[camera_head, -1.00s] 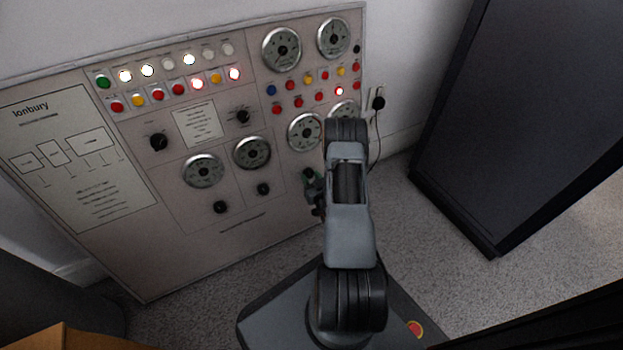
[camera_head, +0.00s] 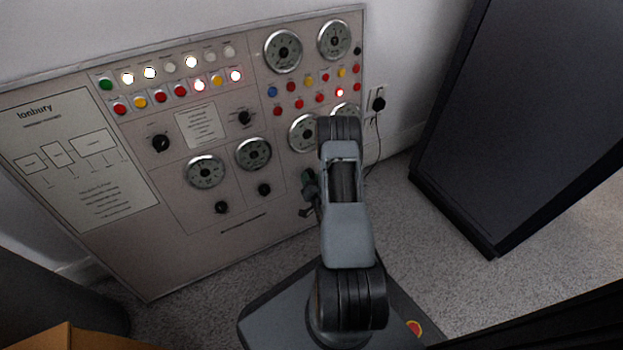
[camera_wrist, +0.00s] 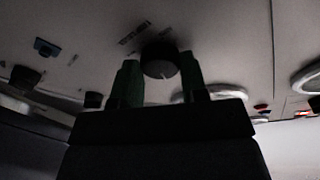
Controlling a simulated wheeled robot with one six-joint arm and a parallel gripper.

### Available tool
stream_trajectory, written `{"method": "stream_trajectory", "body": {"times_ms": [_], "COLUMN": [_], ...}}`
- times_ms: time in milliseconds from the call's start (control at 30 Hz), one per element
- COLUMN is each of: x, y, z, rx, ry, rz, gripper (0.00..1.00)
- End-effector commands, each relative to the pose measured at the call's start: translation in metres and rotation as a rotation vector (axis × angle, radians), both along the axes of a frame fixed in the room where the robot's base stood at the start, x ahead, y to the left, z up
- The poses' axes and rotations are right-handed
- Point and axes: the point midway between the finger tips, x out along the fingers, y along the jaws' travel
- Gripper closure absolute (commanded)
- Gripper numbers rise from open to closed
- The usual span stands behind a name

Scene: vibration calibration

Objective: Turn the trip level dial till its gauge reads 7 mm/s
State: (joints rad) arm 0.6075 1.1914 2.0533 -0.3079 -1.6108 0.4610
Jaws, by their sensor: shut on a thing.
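In the wrist view a dark round dial (camera_wrist: 160,59) with a pale index mark stands out from the panel. My gripper (camera_wrist: 161,75) has its two green fingers on either side of this dial and is shut on it. In the head view my gripper (camera_head: 310,187) is at the panel's lower right, partly hidden by my arm, and the dial cannot be made out there. A round gauge (camera_head: 302,133) above it is partly covered by my arm. Its reading is too small to tell. The printed label beside the dial is unreadable.
The panel (camera_head: 250,224) also carries other gauges, such as one at lower left (camera_head: 205,172), black knobs (camera_head: 222,207) and rows of coloured lamps. A dark cabinet (camera_head: 510,110) stands to the right. Grey carpet lies between it and the panel.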

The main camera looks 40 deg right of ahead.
Motion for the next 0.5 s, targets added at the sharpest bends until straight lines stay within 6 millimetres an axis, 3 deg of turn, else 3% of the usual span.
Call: {"method": "stream_trajectory", "body": {"times_ms": [500], "x": [-0.0007], "y": [0.0004], "z": [-0.0002], "rx": [0.099], "ry": [-0.010], "rz": [-0.021], "gripper": [0.83]}}
